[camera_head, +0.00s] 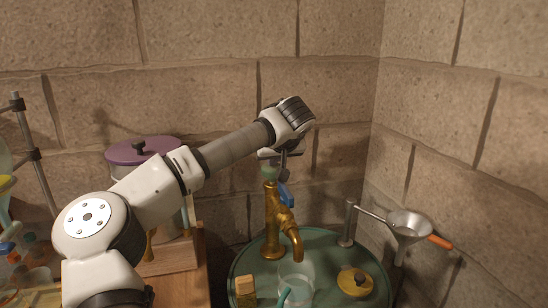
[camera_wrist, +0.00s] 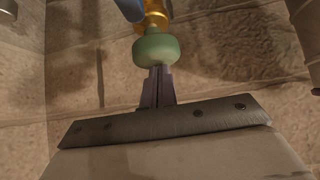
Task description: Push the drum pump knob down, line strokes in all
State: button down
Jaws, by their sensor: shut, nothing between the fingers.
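The brass drum pump (camera_head: 272,222) stands upright on the green drum, with its spout bent down to the right and a blue part (camera_head: 286,195) at its side. Its round green knob (camera_head: 270,172) is on top, partly hidden by my gripper in the head view. The knob (camera_wrist: 156,49) shows clearly in the wrist view, with the brass neck beyond it. My gripper (camera_head: 270,157) is right above the knob, pointing down. In the wrist view its fingertips (camera_wrist: 158,70) are together and empty, at the knob's near face. I cannot tell whether they touch it.
A clear glass vessel (camera_head: 297,279) stands under the spout on the green drum top (camera_head: 318,262). A wooden block (camera_head: 245,291) and a yellow cap (camera_head: 355,282) lie nearby. A funnel (camera_head: 409,222) is held at right. A purple-lidded pot (camera_head: 142,151) stands behind my arm. Stone walls close the corner.

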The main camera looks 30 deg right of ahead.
jog(key=shift+r+p, duration=0.25)
jog(key=shift+p, duration=0.25)
notch_tip(320, 180, up, 4)
jog(key=shift+s+a+r+p, duration=0.1)
jog(key=shift+s+p, duration=0.05)
jog(key=shift+p, duration=1)
jog(key=b+v, duration=0.2)
jog(key=v, duration=0.7)
jog(key=shift+s, duration=0.25)
